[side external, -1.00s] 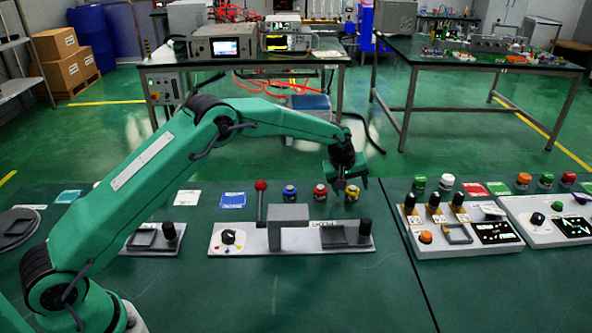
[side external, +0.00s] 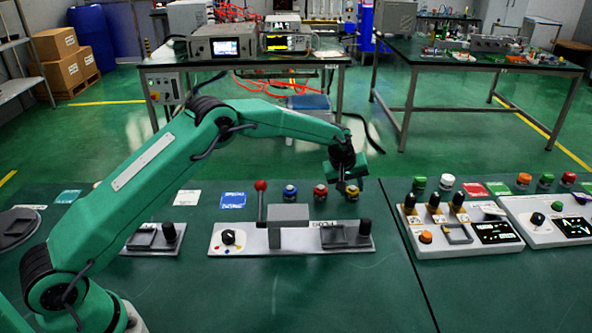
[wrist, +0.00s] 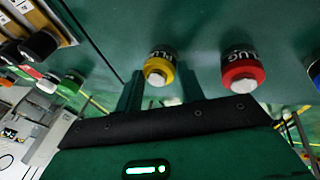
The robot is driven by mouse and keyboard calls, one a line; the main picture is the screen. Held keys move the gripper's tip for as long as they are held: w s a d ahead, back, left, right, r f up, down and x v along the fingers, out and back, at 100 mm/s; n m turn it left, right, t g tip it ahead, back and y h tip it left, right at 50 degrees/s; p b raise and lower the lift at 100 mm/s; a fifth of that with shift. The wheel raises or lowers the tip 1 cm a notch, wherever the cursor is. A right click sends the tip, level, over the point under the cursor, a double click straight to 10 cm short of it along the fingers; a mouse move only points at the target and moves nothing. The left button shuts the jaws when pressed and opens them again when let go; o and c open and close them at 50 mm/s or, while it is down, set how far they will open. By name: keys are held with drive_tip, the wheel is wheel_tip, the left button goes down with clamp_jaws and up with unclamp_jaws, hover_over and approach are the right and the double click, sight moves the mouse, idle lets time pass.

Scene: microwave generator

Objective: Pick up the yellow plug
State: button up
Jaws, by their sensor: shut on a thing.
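The yellow plug (side external: 352,191) stands on the green table at the right end of a row of three plugs, behind the grey panel. My gripper (side external: 347,179) is over it, pointing down and partly covering it in the side view. In the wrist view, the yellow plug (wrist: 158,70) with its dark labelled body lies between the two green fingers of my gripper (wrist: 160,90), which are shut on it. In the side view, the plug still appears level with its neighbours. Whether its base touches the table is hard to see.
The red plug (side external: 320,193) stands close to the left, and the blue plug (side external: 291,192) beyond it. A grey panel (side external: 290,240) with a red-knobbed lever (side external: 260,186) stands in front. Another control panel (side external: 458,232) lies to the right.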

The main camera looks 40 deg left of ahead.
sight(350, 188)
drive_tip(key=shift+r, duration=0.1)
drive_tip(key=shift+r, duration=0.45)
wheel_tip(350, 188, up, 3)
drive_tip(key=shift+r, duration=0.1)
drive_tip(key=s+d+r, duration=0.6)
drive_tip(key=s+d, duration=0.1)
drive_tip(key=d, duration=0.2)
drive_tip(key=shift+d+r+h, duration=0.2)
drive_tip(key=shift+r+h, duration=0.15)
drive_tip(key=shift+h, duration=0.05)
drive_tip(key=s+a+f, duration=0.2)
drive_tip(key=s+a, duration=0.1)
drive_tip(key=s, duration=0.6)
drive_tip(key=shift+s+f+n, duration=0.15)
drive_tip(key=shift+s+n, duration=0.15)
drive_tip(key=shift+s, duration=0.05)
drive_tip(key=shift+f, duration=0.2)
drive_tip(key=shift+f, duration=2.7)
drive_tip(key=shift+f, duration=0.45)
